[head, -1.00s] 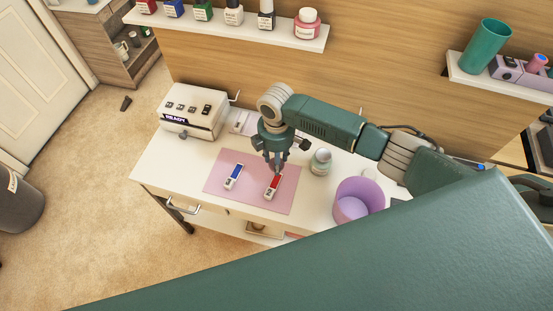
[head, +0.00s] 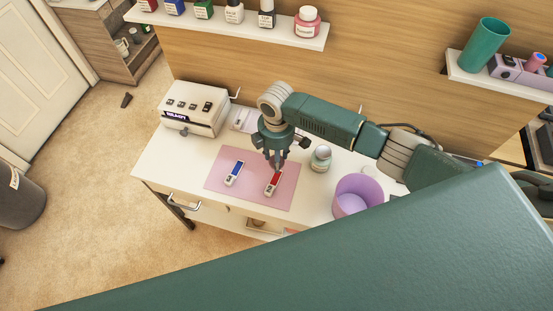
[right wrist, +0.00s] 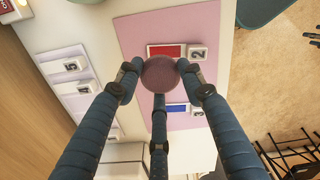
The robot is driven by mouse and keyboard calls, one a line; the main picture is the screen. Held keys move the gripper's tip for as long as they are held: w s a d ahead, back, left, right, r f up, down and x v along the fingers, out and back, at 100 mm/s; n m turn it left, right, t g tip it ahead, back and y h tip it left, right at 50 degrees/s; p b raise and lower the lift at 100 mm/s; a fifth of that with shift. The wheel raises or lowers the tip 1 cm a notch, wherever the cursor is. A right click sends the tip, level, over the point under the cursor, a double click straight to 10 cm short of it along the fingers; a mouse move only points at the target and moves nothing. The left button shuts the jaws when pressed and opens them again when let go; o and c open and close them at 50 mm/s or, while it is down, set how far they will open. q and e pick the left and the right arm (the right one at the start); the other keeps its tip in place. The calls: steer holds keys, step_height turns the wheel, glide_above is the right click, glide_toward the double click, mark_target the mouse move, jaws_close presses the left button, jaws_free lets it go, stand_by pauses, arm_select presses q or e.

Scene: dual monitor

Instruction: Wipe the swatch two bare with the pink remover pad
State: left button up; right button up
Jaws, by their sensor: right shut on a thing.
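Swatch two is a white tile with a red painted field (head: 275,178), lying on the pink mat (head: 220,188). In the right wrist view its red field (right wrist: 166,51) sits beside a block marked 2. My right gripper (head: 275,160) is just above swatch two in the head view, pointing down. In the right wrist view the right gripper (right wrist: 160,80) is shut on the round, dusky pink remover pad (right wrist: 158,75). The pad is close to the red field's edge; I cannot tell whether they touch. My left gripper is out of view.
A blue swatch (head: 235,170), marked 3, lies left of swatch two. A lidded jar (head: 320,160) and a purple bin (head: 352,203) stand to the right. A white machine (head: 192,108) is at the back left. A rack of numbered tiles (right wrist: 62,62) is beside the mat.

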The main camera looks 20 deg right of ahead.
steer(key=shift+s+a+f+b, duration=0.2)
steer(key=shift+f+b, duration=0.3)
steer(key=shift+f, duration=0.6)
steer(key=shift+s+a+f+b, duration=0.15)
steer(key=shift+f+b, duration=0.35)
steer(key=shift+f, duration=0.55)
steer(key=shift+s+a+f+b, duration=0.15)
steer(key=shift+f+b, duration=0.35)
steer(key=shift+f, duration=0.6)
steer(key=shift+d+f, duration=0.1)
steer(key=shift+f, duration=0.1)
